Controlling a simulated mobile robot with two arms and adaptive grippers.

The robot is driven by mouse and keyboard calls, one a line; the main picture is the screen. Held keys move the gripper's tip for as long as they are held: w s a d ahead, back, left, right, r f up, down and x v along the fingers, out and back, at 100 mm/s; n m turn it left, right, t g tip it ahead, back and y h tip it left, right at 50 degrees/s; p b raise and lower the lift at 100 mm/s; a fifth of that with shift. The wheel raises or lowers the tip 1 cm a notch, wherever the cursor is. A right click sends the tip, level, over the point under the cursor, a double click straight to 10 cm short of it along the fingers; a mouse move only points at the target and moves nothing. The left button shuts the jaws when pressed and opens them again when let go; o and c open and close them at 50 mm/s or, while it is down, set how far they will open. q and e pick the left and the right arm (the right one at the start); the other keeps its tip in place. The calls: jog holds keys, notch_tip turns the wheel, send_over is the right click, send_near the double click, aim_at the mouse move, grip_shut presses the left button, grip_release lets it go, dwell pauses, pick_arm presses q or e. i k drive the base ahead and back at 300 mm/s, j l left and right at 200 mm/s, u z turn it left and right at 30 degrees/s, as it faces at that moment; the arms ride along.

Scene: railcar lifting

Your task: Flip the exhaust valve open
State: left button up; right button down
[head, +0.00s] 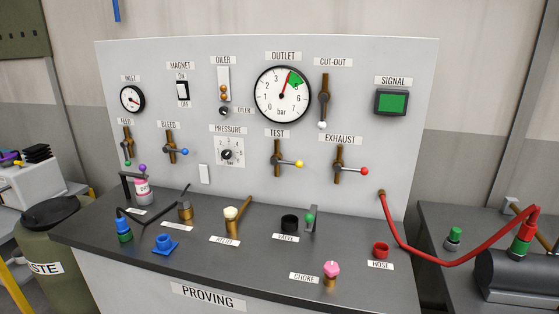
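The exhaust valve (338,165) is on the right of the upright grey panel, under the EXHAUST label (341,139). It has a vertical brown pipe and a dark lever that points right, across the pipe, ending in a red knob (364,171). The valve is unobstructed. Neither of my grippers is in the head view.
The test valve (278,158) with a yellow knob is to its left. The cut-out valve (323,97) is above, its lever pointing down. A red hose (411,251) runs from the bench's right side. Several fittings, including a pink-topped choke (331,270), stand on the dark bench below.

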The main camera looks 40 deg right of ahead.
aim_at(337, 169)
jog(key=z, duration=1.55)
